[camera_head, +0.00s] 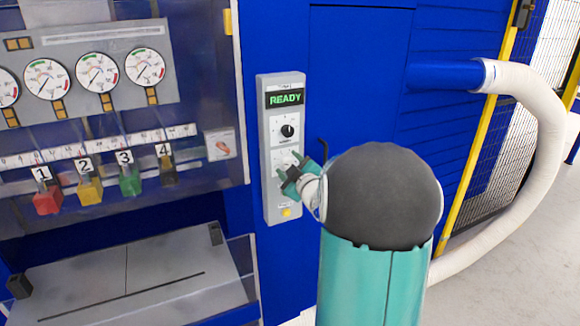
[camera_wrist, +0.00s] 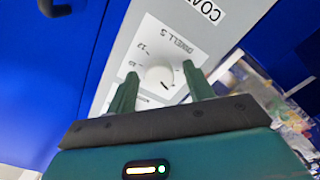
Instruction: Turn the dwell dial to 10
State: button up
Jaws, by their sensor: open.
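The dwell dial (camera_wrist: 159,78) is a round pale knob on a white label reading "DWELL S" in the wrist view. A short dark mark shows on its lower right part. Printed numbers, one looking like 12, stand to its left; the setting is too small to read surely. My gripper (camera_wrist: 160,69) is open, with one green finger on each side of the knob; I cannot tell whether they touch it. In the head view my gripper (camera_head: 289,165) is at the lower half of the grey control panel (camera_head: 269,200) and hides most of the dwell dial.
The panel has a green "READY" display (camera_head: 285,98), a black-pointer dial (camera_head: 288,131) above my gripper, and a yellow button (camera_head: 286,212) below. A clear-fronted cabinet with gauges (camera_head: 96,72) stands left.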

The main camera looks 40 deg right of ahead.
jog(key=shift+c, duration=0.4)
jog(key=c, duration=0.9)
jog(key=shift+m, duration=0.5)
jog(key=m, duration=0.4)
jog(key=shift+m, duration=0.3)
jog(key=shift+s+d+f+m, duration=0.1)
jog(key=shift+m, duration=5.2)
jog(key=shift+d+f+m, duration=0.1)
jog(key=shift+m, duration=5.2)
